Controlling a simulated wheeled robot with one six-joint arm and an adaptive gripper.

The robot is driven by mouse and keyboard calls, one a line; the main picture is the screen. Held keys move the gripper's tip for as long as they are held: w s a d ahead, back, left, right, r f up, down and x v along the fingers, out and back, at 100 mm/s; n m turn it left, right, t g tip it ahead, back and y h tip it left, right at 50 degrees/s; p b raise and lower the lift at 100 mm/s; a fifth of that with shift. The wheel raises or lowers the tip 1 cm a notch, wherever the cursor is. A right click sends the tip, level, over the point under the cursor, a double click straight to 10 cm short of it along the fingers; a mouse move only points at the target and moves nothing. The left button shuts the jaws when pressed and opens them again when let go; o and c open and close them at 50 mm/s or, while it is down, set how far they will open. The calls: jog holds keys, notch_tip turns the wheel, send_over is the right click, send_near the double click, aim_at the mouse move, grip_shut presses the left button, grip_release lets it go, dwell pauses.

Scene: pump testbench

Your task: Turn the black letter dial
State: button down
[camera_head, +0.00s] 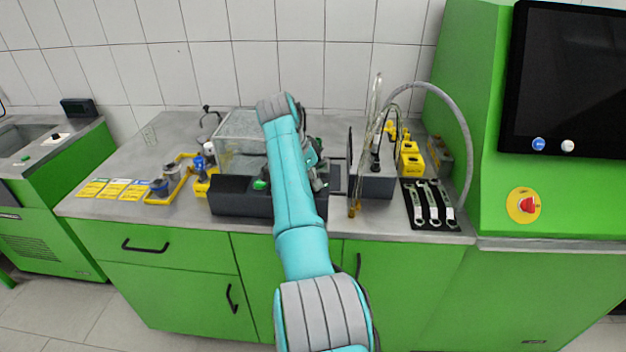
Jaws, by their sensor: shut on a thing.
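My turquoise and grey arm reaches over the bench and covers the middle of the picture. My gripper (319,178) shows only partly, as dark parts at the right side of the arm, low over the back of the dark testbench unit (238,203). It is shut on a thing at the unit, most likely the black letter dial. The dial and the fingertips are hidden behind my arm, so the dial's letter and angle cannot be read.
A clear box (240,135) stands behind the unit. Yellow cards (115,190) and blue-topped parts lie left. A dark block (375,183) with tubes, yellow boxes (411,160) and wrenches (431,203) stand right. The far left benchtop is free.

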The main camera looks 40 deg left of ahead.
jog(key=c, duration=1.2)
grip_release()
jog(key=v, duration=1.2)
jog(key=shift+a, duration=0.1)
jog(key=shift+f, duration=0.1)
